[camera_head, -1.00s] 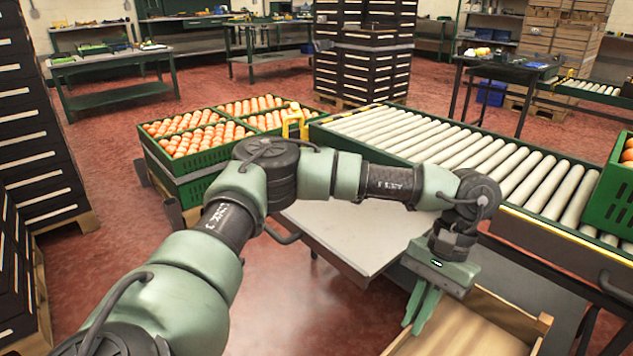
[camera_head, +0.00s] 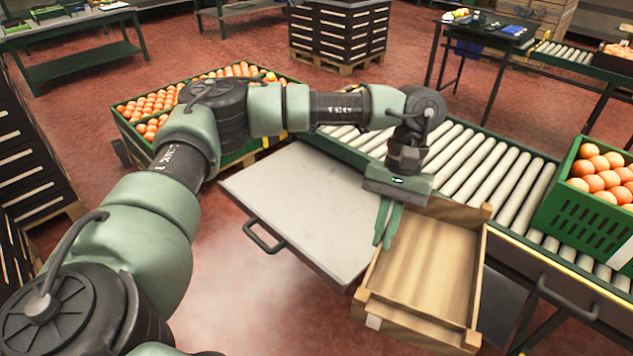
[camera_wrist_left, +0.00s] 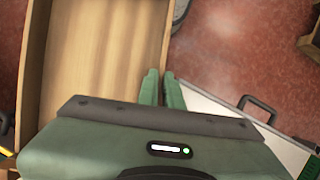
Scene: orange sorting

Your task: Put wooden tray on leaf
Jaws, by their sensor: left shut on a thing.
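The wooden tray (camera_head: 425,262) is a shallow open box of pale wood, empty inside, at the lower right of the head view. It also fills the left of the wrist view (camera_wrist_left: 95,60). My left gripper (camera_head: 383,242) is shut on the tray's left side wall, fingers pointing down. Its fingertips also show in the wrist view (camera_wrist_left: 161,88). The leaf (camera_head: 300,205) is a flat grey panel with a dark handle, left of the tray and bare. The tray overlaps the leaf's right edge in the picture; I cannot tell whether they touch. My right gripper is out of view.
A roller conveyor (camera_head: 480,165) runs behind the leaf and tray. A green crate of oranges (camera_head: 585,215) stands on it at the right. More crates of oranges (camera_head: 160,105) stand behind my left arm. Red floor (camera_head: 270,300) is clear in front of the leaf.

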